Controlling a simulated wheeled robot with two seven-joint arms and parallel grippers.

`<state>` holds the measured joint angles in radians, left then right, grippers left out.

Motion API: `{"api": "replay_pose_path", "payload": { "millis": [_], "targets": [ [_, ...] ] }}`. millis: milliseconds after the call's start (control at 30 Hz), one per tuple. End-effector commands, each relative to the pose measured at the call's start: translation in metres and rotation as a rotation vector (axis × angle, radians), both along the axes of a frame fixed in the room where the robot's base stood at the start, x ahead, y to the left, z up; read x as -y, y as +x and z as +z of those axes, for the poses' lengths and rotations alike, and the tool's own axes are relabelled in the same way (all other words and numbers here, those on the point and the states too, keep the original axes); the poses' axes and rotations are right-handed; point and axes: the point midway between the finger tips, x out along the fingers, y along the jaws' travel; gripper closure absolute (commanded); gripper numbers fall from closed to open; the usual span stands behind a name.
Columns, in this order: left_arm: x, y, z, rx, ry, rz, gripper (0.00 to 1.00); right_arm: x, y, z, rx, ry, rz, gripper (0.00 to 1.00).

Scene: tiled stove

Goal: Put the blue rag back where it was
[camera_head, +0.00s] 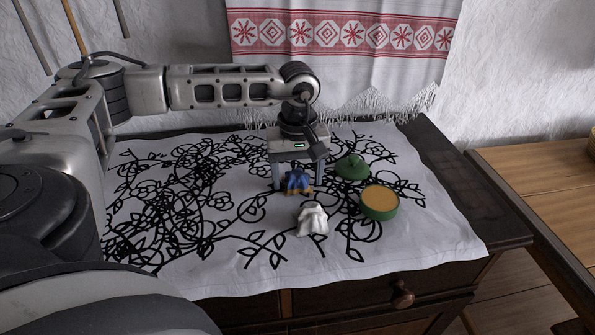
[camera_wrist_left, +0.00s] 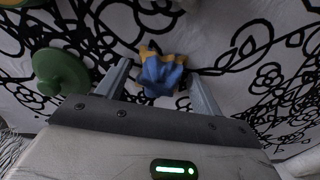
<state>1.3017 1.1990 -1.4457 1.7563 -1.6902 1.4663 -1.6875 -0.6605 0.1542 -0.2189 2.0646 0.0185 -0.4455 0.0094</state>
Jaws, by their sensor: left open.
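The blue rag (camera_head: 298,181) is a small crumpled cloth with a yellow-brown edge. It lies on the patterned white tablecloth (camera_head: 225,270). My left gripper (camera_head: 298,188) is open and points down over the rag, with a finger on either side of it. In the left wrist view the rag (camera_wrist_left: 160,72) shows between the two spread fingers (camera_wrist_left: 158,80). I cannot tell whether the fingers touch it. My right gripper does not show.
A crumpled white rag (camera_head: 312,220) lies just in front of the gripper. To the right are a round green tin (camera_head: 379,203) with yellowish contents and its green lid (camera_head: 352,167). A wooden bench (camera_head: 530,175) stands at the far right. The cloth's front left is free.

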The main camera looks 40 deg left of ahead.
Motion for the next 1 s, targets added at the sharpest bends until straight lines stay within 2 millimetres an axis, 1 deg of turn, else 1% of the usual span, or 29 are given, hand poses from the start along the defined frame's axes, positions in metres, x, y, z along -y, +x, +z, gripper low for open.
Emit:
{"api": "replay_pose_path", "payload": {
  "millis": [133, 167, 233, 367, 500, 600, 700, 833, 1000],
  "targets": [
    [0.0, 0.0, 0.007, 0.001, -0.001, 0.0, 0.33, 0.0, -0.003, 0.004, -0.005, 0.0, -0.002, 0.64],
    [0.0, 0.0, 0.008, 0.002, -0.001, 0.0, 0.33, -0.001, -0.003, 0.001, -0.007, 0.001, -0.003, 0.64],
    [0.0, 0.001, 0.017, 0.003, -0.001, 0.0, 0.33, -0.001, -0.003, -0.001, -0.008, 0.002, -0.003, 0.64],
    [0.0, 0.001, 0.044, 0.005, -0.002, 0.0, 0.33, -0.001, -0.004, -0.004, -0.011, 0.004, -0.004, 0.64],
    [0.001, 0.001, 0.075, 0.004, -0.001, -0.001, 0.33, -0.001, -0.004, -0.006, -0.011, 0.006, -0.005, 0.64],
    [0.0, 0.001, 0.094, 0.004, -0.001, 0.0, 0.33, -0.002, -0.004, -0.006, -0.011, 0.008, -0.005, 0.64],
    [0.001, 0.001, 0.11, 0.003, -0.001, -0.001, 0.33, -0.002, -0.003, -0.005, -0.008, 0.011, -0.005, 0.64],
    [0.001, 0.001, 0.12, 0.001, 0.0, -0.001, 0.33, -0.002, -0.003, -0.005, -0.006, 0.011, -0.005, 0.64],
    [0.0, 0.0, 0.124, 0.0, 0.0, -0.001, 0.33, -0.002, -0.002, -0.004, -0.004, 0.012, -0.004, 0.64]
  ]
}}
